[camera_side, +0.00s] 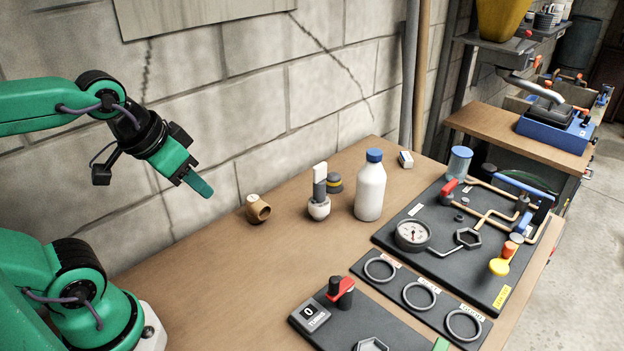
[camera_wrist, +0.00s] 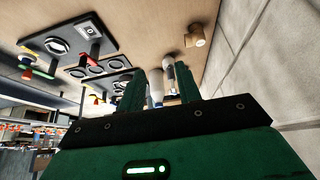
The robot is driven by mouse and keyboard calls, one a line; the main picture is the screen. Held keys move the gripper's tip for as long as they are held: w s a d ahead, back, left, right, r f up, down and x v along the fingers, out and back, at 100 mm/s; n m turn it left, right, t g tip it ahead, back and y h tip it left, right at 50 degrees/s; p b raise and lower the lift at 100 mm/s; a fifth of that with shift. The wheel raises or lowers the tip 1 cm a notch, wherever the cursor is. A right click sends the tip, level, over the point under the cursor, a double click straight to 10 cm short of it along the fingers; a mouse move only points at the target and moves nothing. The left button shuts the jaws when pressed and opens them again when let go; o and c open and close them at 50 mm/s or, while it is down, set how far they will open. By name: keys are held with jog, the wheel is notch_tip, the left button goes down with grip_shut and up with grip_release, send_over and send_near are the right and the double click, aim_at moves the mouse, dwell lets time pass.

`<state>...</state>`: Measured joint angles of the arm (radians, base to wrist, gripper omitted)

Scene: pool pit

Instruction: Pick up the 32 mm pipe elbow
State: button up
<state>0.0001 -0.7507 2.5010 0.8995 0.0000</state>
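The pipe elbow (camera_side: 257,209) is a small tan-brown fitting on the wooden bench, near the wall, in the side view. In the wrist view the elbow (camera_wrist: 195,37) lies above and to the right of my fingers. My gripper (camera_side: 204,189) hangs in the air to the left of the elbow and above it, touching nothing. In the wrist view my gripper (camera_wrist: 160,78) shows two green fingers apart, with nothing held between them.
A white pot with an upright tool (camera_side: 319,200), a dark yellow-banded knob (camera_side: 334,183) and a white blue-capped bottle (camera_side: 370,188) stand right of the elbow. A black panel with a gauge (camera_side: 412,235) lies farther right. The block wall (camera_side: 190,180) is close behind. Bare bench lies in front.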

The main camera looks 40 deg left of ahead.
jog(key=shift+o, duration=0.5)
jog(key=o, duration=1)
jog(key=g, duration=0.6)
send_over(251, 208)
notch_tip(251, 208, down, 17)
jog(key=shift+r, duration=0.2)
jog(key=shift+f, duration=3.85)
